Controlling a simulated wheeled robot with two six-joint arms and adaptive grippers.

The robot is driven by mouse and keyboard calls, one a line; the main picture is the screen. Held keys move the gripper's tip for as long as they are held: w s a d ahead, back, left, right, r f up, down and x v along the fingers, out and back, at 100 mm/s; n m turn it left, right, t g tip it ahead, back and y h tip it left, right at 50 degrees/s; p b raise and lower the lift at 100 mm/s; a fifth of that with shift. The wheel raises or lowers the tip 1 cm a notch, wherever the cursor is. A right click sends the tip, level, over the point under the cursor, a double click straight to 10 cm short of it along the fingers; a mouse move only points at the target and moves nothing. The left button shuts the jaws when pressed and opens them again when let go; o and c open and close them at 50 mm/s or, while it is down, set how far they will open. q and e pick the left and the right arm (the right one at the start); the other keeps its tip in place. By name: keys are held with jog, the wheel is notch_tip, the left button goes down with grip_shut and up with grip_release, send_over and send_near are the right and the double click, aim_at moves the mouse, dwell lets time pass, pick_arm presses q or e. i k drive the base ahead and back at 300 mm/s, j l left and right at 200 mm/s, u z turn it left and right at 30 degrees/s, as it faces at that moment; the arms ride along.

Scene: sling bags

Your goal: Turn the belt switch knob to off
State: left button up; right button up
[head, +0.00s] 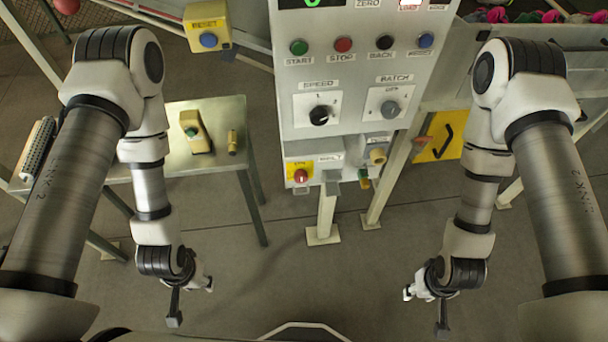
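The belt switch is a red knob (300,176) on a yellow plate at the lower left of the grey control panel (262,60). A label beside it appears to read BELT. Which position the knob points to is too small to tell. My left gripper (208,286) hangs low at the left, apart from the panel and well below the knob in the picture. My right gripper (408,293) hangs low at the right, also apart from the panel. Both are small and partly hidden by their wrists, so their finger openings are unclear. Neither touches the knob.
Above the knob are a black SPEED knob (319,115), a grey BATCH knob (390,109) and several push buttons. A grey connector (376,154) sits to its right. A metal side table (222,112) holds a yellow pendant (195,132). The floor before the panel is clear.

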aim_at(301, 176)
jog(key=k+l+z, duration=0.2)
jog(key=k+l, duration=0.5)
jog(key=k, duration=0.05)
